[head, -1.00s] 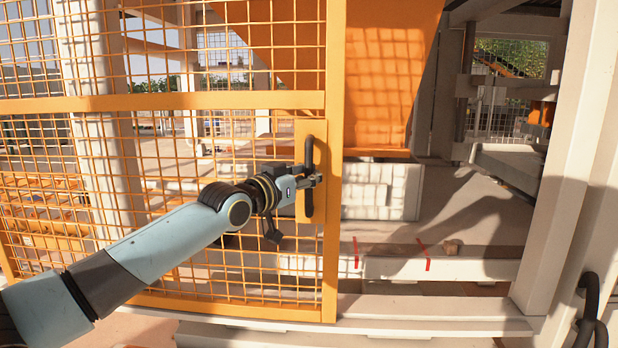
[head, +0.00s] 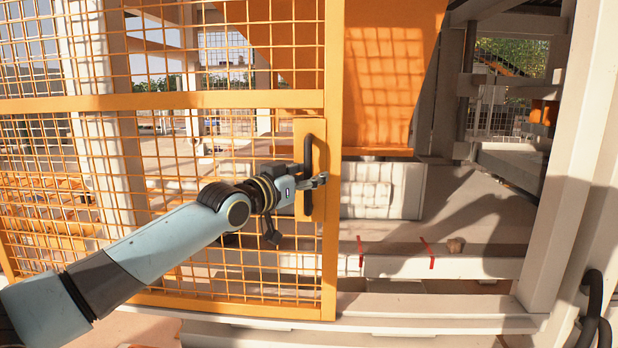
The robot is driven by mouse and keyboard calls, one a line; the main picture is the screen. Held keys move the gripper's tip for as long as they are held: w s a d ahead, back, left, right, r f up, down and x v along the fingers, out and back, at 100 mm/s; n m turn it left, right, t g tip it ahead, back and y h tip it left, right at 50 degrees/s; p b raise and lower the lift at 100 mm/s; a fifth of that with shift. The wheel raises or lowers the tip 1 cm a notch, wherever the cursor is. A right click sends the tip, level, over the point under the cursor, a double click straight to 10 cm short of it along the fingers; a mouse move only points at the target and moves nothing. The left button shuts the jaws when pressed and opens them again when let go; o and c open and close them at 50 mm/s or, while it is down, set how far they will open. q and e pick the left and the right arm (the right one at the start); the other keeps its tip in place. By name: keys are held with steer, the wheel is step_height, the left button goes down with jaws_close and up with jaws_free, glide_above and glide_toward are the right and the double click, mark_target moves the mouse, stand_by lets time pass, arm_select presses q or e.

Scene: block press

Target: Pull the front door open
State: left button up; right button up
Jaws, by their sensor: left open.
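The front door (head: 333,235) is an orange frame with wire mesh, filling the left half of the head view. Its black vertical handle (head: 308,150) sits on an orange plate near the door's right edge. My left gripper (head: 318,181) is at the lower half of the handle, with its fingers open. The fingertips reach across the handle in the picture; I cannot tell whether they touch it. A wide opening shows to the right of the door's edge. My right gripper is not in view.
A pale post (head: 572,160) stands at the right, with a dark curved cable or handle (head: 594,310) at the lower right corner. A pale sill (head: 430,305) runs low across the doorway. Behind it are a beam with red straps (head: 440,267) and pale blocks (head: 380,190).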

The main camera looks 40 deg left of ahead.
arm_select(q)
steer(key=s, duration=1.2)
steer(key=shift+a, duration=0.25)
stand_by(0.6)
